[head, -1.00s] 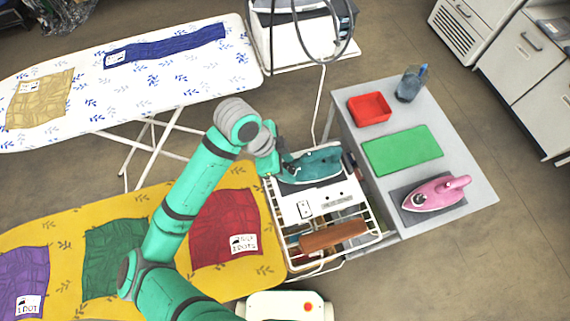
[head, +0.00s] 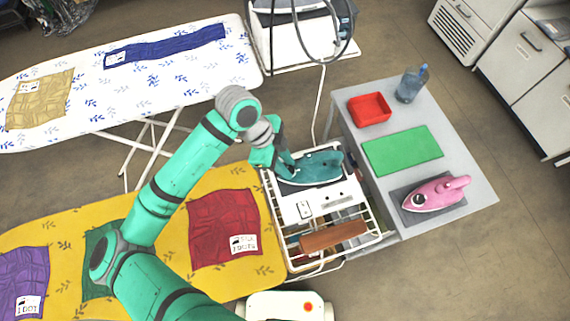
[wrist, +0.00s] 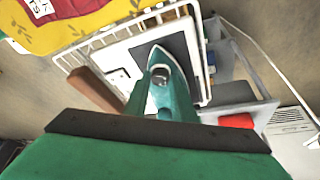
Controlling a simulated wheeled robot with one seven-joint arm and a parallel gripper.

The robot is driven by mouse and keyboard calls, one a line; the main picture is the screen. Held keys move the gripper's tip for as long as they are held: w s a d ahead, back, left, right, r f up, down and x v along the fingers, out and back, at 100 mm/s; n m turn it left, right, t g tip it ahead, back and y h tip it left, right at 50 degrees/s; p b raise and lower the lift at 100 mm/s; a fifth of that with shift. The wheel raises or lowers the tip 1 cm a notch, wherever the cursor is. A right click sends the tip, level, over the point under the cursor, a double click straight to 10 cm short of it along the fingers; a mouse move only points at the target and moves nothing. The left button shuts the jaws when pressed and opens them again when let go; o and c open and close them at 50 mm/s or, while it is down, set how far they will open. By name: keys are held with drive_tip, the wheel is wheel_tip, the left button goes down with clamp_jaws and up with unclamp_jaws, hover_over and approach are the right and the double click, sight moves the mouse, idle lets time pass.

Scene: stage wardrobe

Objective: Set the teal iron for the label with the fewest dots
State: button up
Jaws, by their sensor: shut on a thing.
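The teal iron (head: 318,167) lies on a dark pad on the white board at the top of the wire rack, and shows in the wrist view (wrist: 172,60). My gripper (head: 284,164) is at the iron's left end, shut on its dark round dial (wrist: 160,75). The fingers partly hide the dial, and its setting is unreadable. On the yellow board, the purple cloth (head: 24,278) has a label (head: 28,306) reading "1 DOT". The red cloth (head: 222,220) has a label (head: 243,244) ending in "DOTS", its number unclear. The green cloth (head: 97,260) is mostly hidden by my arm.
A brown wooden piece (head: 332,236) lies in the wire rack (head: 375,215). The grey table (head: 465,200) on the right holds a pink iron (head: 436,194), a green mat (head: 402,150), a red tray (head: 369,108) and a blue jug (head: 411,86). The white board (head: 150,85) carries tan and blue cloths.

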drive_tip(key=m, duration=0.1)
drive_tip(key=m+g, duration=0.1)
drive_tip(key=m, duration=0.1)
drive_tip(key=shift+w+d+m+y, duration=0.1)
drive_tip(key=shift+w+m+y, duration=0.1)
drive_tip(key=shift+m+y, duration=0.1)
idle(1.2)
drive_tip(key=o, duration=1.1)
drive_tip(key=shift+c, duration=0.2)
drive_tip(key=shift+r, duration=0.1)
drive_tip(key=v, duration=1)
drive_tip(key=shift+w+r, duration=0.25)
